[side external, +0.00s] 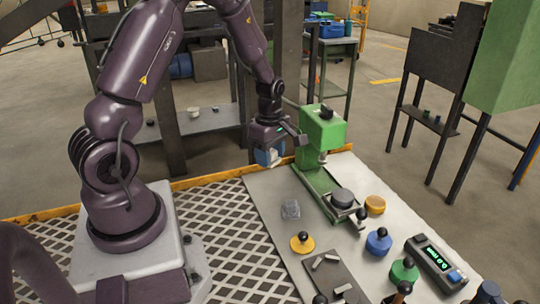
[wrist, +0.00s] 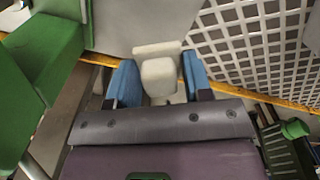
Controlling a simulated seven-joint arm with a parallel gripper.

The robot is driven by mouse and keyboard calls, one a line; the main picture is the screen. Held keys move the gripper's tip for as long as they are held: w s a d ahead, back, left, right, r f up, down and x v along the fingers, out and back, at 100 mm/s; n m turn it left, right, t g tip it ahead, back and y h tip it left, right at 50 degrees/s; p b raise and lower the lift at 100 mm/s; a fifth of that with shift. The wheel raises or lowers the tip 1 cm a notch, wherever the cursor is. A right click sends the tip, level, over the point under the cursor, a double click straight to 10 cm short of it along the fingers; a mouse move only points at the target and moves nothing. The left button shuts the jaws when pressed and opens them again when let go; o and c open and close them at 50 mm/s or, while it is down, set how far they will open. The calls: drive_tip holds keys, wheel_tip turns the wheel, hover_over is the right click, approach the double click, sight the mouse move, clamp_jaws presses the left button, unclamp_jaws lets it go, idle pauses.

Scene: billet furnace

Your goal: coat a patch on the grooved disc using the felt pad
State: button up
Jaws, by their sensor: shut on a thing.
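My gripper (side external: 268,156) is up beside the green press, beyond the far edge of the grey table. In the wrist view its blue fingers (wrist: 159,82) are shut on a pale block with a wider flat piece, which looks like the felt pad (wrist: 158,74). Only a bit of the pad (side external: 275,158) shows in the side view. A dark round disc (side external: 342,196) lies at the front of the press base; it may be the grooved disc, but I cannot make out grooves. The pad is well apart from it.
The green press (side external: 321,131) stands right of my gripper. Knobbed yellow (side external: 302,243), blue (side external: 378,242) and green (side external: 404,272) pieces stand on the table (side external: 268,205). An orange round piece (side external: 375,204), a clear block (side external: 291,209) and a digital display (side external: 436,262) are there too.

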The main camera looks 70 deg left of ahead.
wheel_tip(320, 180, up, 18)
drive_tip(key=r, duration=0.1)
drive_tip(key=m, duration=0.9)
hover_over(376, 201)
wheel_tip(376, 201, down, 19)
drive_tip(key=shift+f, duration=3.5)
drive_tip(key=shift+f, duration=0.65)
drive_tip(key=shift+r, duration=3.6)
